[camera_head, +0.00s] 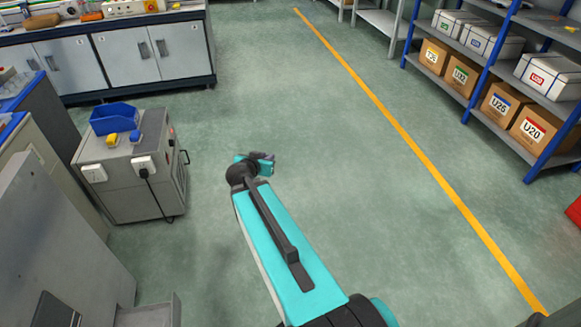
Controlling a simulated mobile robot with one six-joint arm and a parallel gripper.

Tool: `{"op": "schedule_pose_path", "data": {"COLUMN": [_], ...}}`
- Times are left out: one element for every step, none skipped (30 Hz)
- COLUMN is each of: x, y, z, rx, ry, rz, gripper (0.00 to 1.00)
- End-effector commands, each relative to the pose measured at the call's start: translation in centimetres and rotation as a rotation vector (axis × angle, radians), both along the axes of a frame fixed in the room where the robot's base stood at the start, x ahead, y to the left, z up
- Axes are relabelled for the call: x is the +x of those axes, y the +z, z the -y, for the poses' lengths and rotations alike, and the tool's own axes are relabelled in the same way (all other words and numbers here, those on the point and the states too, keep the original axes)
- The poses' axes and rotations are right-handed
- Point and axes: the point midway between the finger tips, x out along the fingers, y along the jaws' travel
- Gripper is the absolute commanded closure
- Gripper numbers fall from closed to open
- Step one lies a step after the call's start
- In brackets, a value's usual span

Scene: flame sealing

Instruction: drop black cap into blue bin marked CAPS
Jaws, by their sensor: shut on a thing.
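My gripper (264,160) is at the end of my teal arm, over open floor near the middle of the picture. It is shut on a small dark thing, taken to be the black cap, which is too small and too mixed with the dark wrist parts to make out clearly. An open blue bin (114,121) sits on top of a grey cabinet at the left. No CAPS marking can be read on it from here. My gripper is well to the right of the bin, apart from it.
The grey cabinet (140,185) carries sockets, a cable and small yellow and blue items before the bin. Grey equipment stands at the lower left. A workbench (125,55) is at the back left, and blue shelving (490,65) with boxes at the right. The floor between is clear.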

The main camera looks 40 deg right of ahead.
Motion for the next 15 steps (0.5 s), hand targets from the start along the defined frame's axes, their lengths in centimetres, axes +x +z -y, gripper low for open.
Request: {"op": "schedule_pose_path", "data": {"x": [1.0,1.5,2.3,2.8,3.4,4.1,4.6,5.2,5.9,6.4,6.8,7.4,7.8,8.1,8.6], "y": [1.9,2.7,3.6,4.3,5.0,6.0,6.7,7.5,8.4,9.1,9.7,10.6,11.3,11.9,12.7], "z": [-1.4,-2.1,-3.1,-3.8,-4.5,-5.5,-6.3,-7.1,-8.0,-8.7,-9.4,-10.4,-11.1,-11.8,-12.7], "rx": [0.000,0.000,-0.001,0.000,0.000,0.000,0.000,-0.001,0.000,0.001,0.001,0.001,0.001,0.002,0.002], "ry": [0.049,0.076,0.114,0.142,0.169,0.205,0.232,0.259,0.291,0.315,0.339,0.370,0.393,0.413,0.442], "rz": [0.003,0.003,0.004,0.003,0.004,0.004,0.004,0.004,0.004,0.003,0.002,0.001,0.002,0.001,0.001], "gripper": [1.00,1.00,1.00,1.00,1.00,1.00,1.00,1.00,1.00,1.00,1.00,1.00,1.00,1.00,1.00]}}
